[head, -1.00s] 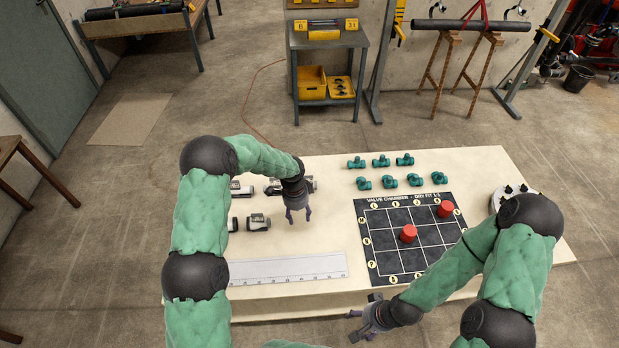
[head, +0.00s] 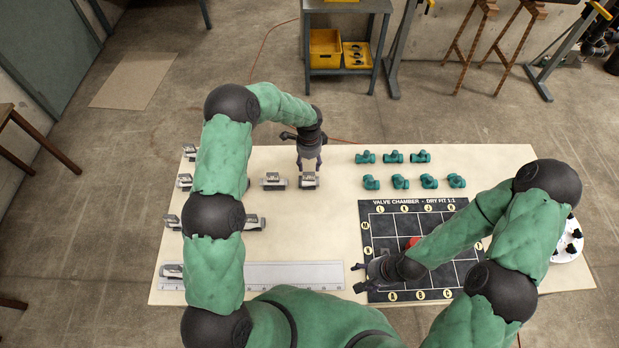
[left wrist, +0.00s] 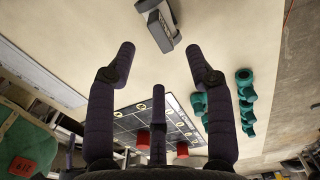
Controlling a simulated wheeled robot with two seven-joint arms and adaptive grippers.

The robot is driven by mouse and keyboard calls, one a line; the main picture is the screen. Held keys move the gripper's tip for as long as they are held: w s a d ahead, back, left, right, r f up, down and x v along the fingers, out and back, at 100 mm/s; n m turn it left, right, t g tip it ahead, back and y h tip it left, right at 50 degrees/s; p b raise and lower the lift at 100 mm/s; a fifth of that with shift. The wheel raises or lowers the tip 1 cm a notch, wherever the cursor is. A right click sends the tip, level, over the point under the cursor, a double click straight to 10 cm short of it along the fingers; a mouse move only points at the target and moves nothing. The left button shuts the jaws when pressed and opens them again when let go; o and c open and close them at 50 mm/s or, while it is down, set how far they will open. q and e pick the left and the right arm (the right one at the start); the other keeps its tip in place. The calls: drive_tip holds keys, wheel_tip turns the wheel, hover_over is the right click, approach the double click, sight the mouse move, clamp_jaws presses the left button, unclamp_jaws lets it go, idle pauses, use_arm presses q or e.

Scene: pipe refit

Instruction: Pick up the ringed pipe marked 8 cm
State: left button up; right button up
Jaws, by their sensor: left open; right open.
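Several short grey-and-white pipes lie on the left half of the table, some partly hidden behind my left arm. One pipe (head: 309,181) lies just below my left gripper (head: 309,167), with another pipe (head: 273,181) close to its left. I cannot read any length marks or tell which is ringed. My left gripper is open and empty, fingers pointing down. In the left wrist view, a pipe (left wrist: 158,25) lies beyond the open fingertips (left wrist: 160,55), not between them. My right gripper (head: 358,277) is open and empty over the dark board's lower left corner.
A long ruler (head: 295,276) lies along the table's front. Several green valves (head: 393,157) stand at the back right.

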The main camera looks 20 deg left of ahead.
sight(308, 174)
use_arm(q)
wheel_tip(308, 174, down, 3)
drive_tip(key=shift+w+r, duration=0.1)
drive_tip(key=shift+r, duration=0.05)
drive_tip(key=shift+s+a+f+p, duration=0.1)
drive_tip(key=shift+s+f+p, duration=0.1)
drive_tip(key=shift+f, duration=1.1)
drive_tip(key=shift+s+f+p, duration=0.1)
drive_tip(key=shift+f+p, duration=0.1)
drive_tip(key=shift+f, duration=1.1)
clamp_jaws()
